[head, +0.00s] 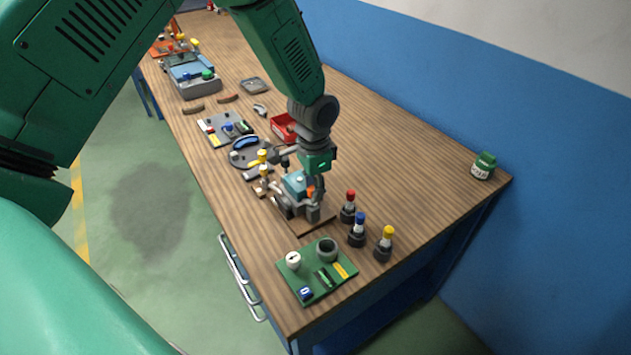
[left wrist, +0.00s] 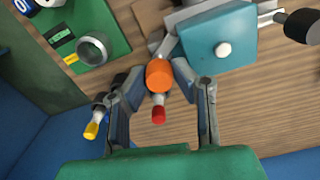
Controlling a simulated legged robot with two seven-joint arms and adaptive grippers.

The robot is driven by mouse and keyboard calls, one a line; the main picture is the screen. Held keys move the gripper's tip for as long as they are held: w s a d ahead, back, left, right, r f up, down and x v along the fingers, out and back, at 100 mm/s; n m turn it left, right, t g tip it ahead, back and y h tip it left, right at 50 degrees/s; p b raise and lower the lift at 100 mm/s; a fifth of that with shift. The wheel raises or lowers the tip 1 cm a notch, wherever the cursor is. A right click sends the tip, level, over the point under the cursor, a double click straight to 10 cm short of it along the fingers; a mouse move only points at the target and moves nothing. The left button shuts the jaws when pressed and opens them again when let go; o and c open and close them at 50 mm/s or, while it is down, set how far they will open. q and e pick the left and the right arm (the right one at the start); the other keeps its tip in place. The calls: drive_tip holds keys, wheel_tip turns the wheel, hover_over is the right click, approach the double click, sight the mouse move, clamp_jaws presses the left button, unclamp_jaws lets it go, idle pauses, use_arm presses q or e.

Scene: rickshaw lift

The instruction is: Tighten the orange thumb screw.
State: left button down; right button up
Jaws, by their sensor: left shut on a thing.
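The orange thumb screw (left wrist: 159,75) shows between the fingers of my left gripper (left wrist: 160,72) in the left wrist view. The fingers are closed on its two sides. In the head view a small part of the orange thumb screw (head: 310,193) shows under my left gripper (head: 311,188), beside a teal block (head: 295,184). The teal block (left wrist: 222,47), with a white round knob on top, sits in a grey fixture (head: 312,213) on a brown base. The screw's shaft is hidden. My right gripper is not in view.
Red, blue and yellow-topped bottles (head: 357,231) stand close to the right of the fixture. A green board (head: 330,282) with a dark ring lies in front. A red bin (head: 284,128) and trays are behind. A green-lidded jar (head: 484,166) stands at the right table edge.

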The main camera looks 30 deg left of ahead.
sight(312, 187)
use_arm(q)
drive_tip(key=m+p, duration=0.2)
drive_tip(key=m, duration=0.3)
drive_tip(key=shift+s+a+r, duration=0.1)
drive_tip(key=shift+m+p, duration=0.35)
drive_tip(key=shift+m, duration=0.65)
drive_tip(key=c, duration=1.3)
unclamp_jaws()
drive_tip(key=shift+c, duration=0.2)
drive_tip(key=shift+a, duration=0.1)
wheel_tip(312, 187, up, 12)
drive_tip(key=shift+a, duration=0.15)
